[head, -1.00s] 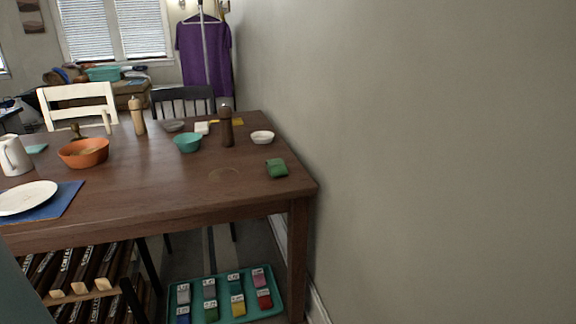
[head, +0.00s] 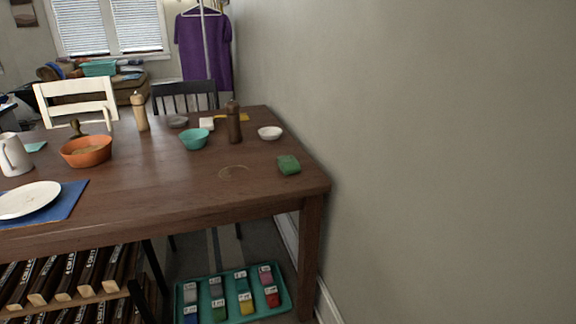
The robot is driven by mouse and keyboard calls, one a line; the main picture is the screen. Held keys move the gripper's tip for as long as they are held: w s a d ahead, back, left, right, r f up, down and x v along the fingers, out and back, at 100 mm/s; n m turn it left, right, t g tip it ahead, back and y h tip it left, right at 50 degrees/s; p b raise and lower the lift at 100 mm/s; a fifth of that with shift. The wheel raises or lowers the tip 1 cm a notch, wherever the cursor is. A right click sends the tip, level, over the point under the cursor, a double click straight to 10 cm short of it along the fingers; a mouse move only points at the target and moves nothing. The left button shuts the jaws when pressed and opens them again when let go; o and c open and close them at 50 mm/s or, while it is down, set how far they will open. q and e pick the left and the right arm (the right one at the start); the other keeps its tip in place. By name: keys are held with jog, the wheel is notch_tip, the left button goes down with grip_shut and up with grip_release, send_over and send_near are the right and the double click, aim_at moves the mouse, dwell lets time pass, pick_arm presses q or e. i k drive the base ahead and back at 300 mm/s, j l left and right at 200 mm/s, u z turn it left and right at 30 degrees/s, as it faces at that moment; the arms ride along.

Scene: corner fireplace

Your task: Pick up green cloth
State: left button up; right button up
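The green cloth (head: 288,165) is a small folded bundle. It lies on the brown wooden table (head: 180,190) near its right edge, close to the wall. The tabletop around it is bare. Neither of my grippers shows in the head view.
A white bowl (head: 270,132), dark pepper mill (head: 234,124) and teal bowl (head: 194,139) stand behind the cloth. An orange bowl (head: 87,151) and white plate (head: 28,199) are at left. The wall (head: 430,160) borders the right side. A teal tray (head: 234,297) lies below the table.

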aim_at(288, 164)
jog(key=i+j+z, duration=0.15)
jog(key=i+z, duration=0.2)
jog(key=i+j+z, duration=0.2)
jog(key=z, duration=0.15)
jog(key=i+j+z, duration=0.2)
jog(key=j+z, duration=0.15)
